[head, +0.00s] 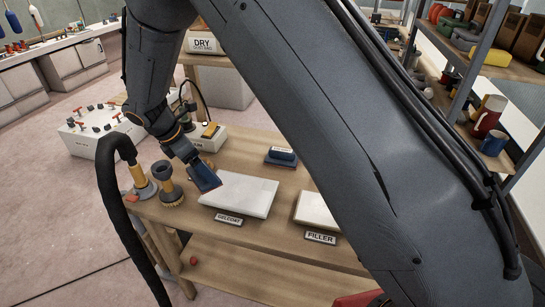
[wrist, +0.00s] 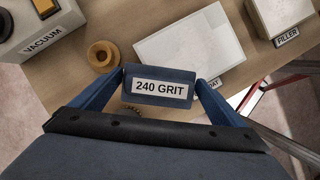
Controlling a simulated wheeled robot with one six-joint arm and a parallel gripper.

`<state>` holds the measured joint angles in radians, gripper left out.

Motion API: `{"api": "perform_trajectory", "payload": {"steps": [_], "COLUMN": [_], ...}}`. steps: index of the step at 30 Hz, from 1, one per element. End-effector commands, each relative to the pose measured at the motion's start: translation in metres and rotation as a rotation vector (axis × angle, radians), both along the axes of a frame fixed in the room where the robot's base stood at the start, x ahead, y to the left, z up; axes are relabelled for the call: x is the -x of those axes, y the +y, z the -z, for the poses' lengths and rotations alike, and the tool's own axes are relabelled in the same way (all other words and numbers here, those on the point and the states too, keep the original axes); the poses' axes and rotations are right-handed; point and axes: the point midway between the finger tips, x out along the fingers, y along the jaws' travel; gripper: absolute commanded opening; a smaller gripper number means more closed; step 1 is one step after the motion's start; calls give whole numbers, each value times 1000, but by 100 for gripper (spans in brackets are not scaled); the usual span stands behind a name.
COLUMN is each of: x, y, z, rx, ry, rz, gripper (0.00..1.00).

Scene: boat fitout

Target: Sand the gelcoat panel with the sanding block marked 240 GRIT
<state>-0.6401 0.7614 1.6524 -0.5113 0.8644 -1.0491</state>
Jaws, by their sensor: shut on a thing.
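My gripper (wrist: 160,82) is shut on a dark blue sanding block (wrist: 158,88), with one finger at each end of it. Its white label reads 240 GRIT in the wrist view. In the head view my gripper (head: 204,178) is at the left end of the white gelcoat panel (head: 242,196), which lies flat on the wooden bench behind a GELCOAT sign (head: 229,219). The panel also shows in the wrist view (wrist: 190,48), just beyond the block. I cannot tell whether the block touches the panel.
A white filler panel (head: 313,209) with a FILLER sign (head: 320,238) lies to the right. Another blue block (head: 282,154) sits farther back. A VACUUM box (wrist: 40,28) stands at the back left. Yellow-and-dark tools (head: 168,188) stand at the bench's left edge.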

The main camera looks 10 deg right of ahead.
Motion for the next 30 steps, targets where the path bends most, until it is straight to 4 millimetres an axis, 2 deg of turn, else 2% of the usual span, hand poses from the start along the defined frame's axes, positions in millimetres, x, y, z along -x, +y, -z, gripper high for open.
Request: {"api": "perform_trajectory", "payload": {"steps": [6,12,30], "x": [-2,-2,-3], "y": [-3,-4,-4], "z": [-22,-32,-32], "rx": [-1,-1,-1], "ry": [-2,-1,-1], "rz": [6,8,8], "gripper": [58,58,58]}}
